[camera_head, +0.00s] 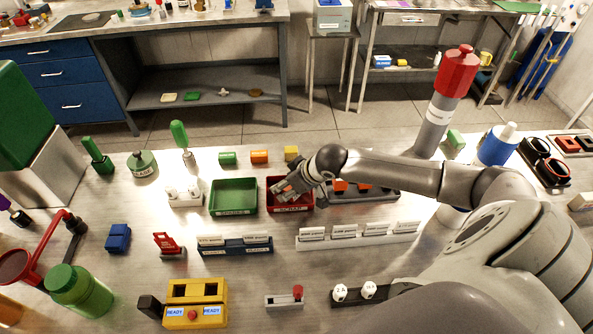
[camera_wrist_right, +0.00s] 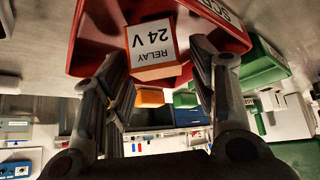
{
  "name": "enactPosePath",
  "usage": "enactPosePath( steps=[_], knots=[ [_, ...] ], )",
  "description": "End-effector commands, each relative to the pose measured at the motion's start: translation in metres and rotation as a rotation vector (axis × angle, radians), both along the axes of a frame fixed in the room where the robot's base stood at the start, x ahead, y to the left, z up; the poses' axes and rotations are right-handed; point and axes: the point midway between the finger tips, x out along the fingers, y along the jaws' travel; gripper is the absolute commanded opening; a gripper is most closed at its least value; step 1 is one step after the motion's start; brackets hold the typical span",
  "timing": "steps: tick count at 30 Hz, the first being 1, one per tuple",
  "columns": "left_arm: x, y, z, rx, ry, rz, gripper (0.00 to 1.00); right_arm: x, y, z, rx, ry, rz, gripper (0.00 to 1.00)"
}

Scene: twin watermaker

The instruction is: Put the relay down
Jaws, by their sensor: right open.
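The relay (camera_wrist_right: 152,45) is an orange-brown block with a white face reading "RELAY 24 V", upside down in the right wrist view. It appears at the red tray (camera_wrist_right: 90,42), between the fingers of my right gripper (camera_wrist_right: 158,90). The fingers are open, with a gap visible on both sides of the relay. In the head view, my right gripper (camera_head: 284,191) is over the red tray labelled "SCRAP" (camera_head: 303,208), and I cannot make out the relay there. Whether it rests on the tray floor is unclear. My left gripper is not in view.
A green tray (camera_head: 233,210) stands just left of the red one. A dark rack with orange blocks (camera_head: 375,195) is to the right, partly under my arm. White labelled holders (camera_head: 358,241) and a blue holder (camera_head: 235,251) stand in front. Small coloured cylinders (camera_head: 259,157) are behind.

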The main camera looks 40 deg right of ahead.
Motion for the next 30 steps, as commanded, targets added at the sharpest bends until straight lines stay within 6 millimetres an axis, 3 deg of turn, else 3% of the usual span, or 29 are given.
enactPosePath(
  steps=[18, 30],
  knots=[
    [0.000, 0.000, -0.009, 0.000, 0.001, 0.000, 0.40, -0.053, -0.014, 0.076, -0.004, 0.002, 0.000, 0.53],
    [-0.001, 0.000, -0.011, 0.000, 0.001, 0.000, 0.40, -0.065, -0.015, 0.095, -0.001, 0.001, 0.001, 0.53]
  ],
)
